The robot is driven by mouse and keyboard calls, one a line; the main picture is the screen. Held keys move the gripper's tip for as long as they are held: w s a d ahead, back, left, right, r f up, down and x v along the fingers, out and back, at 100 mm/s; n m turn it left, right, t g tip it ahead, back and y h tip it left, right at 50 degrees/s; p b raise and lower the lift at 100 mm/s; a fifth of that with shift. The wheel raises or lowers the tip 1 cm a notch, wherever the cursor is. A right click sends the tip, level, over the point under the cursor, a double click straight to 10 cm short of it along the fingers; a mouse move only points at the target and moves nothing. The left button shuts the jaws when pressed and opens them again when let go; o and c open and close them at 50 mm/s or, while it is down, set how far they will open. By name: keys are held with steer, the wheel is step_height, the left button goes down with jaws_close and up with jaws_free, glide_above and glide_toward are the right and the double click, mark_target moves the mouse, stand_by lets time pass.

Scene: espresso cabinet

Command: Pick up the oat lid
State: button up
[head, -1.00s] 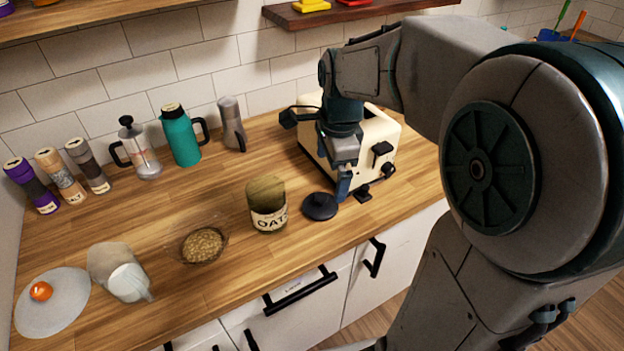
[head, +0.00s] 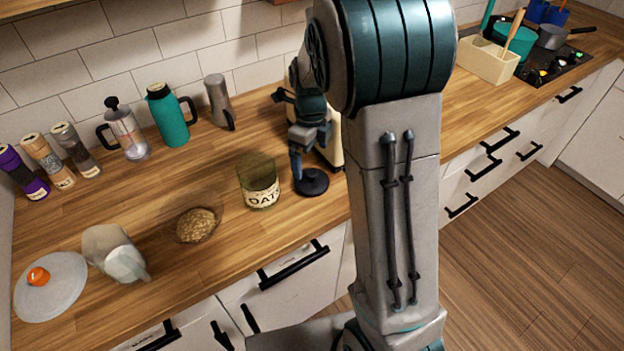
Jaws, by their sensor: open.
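The oat lid (head: 313,183), a dark round disc, lies on the wooden counter just right of the open glass jar labelled OATS (head: 262,192). My gripper (head: 297,172) points down at the lid's left edge, between jar and lid. It is open with nothing seen in it. One bluish finger shows clearly; the other is hard to make out. I cannot tell whether the finger touches the lid.
A cream toaster (head: 334,150) stands close behind my gripper, mostly hidden by my arm. A glass bowl of oats (head: 197,226) sits left of the jar. The counter's front edge is near.

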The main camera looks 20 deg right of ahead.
mark_target(311, 172)
step_height(311, 172, down, 8)
steer(key=shift+f+p, duration=0.1)
steer(key=shift+p, duration=0.35)
steer(key=c, duration=0.9)
